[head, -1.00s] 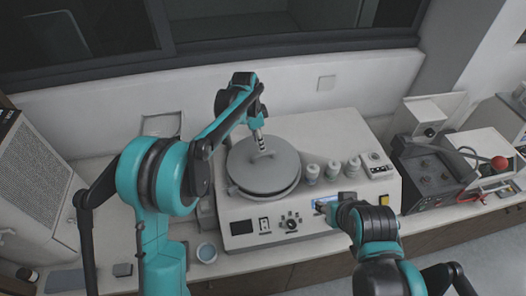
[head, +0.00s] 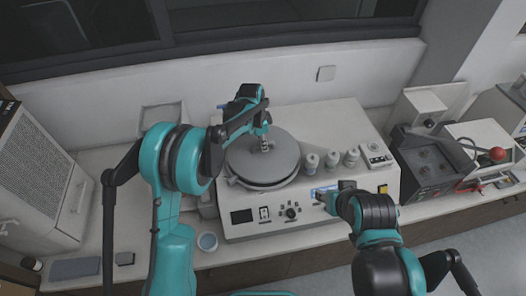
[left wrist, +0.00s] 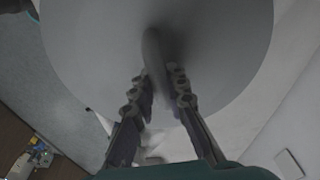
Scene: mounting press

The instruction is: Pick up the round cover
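The round cover (head: 285,158) is a grey disc lying on the left part of the white press machine (head: 335,125). A raised grey handle stands at its middle, and it shows in the left wrist view (left wrist: 154,50). My left gripper (head: 264,147) points down over the cover's centre. In the left wrist view its two fingers (left wrist: 158,92) are apart, one on each side of the handle, with gaps visible. The fingertips partly hide the handle in the head view. My right gripper (head: 322,195) is at the machine's front panel; its fingers are too small to read.
Several small grey-white bottles (head: 332,159) stand right of the cover. A grey device (head: 430,165) is further right, and a vented white cabinet (head: 35,175) is at the left.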

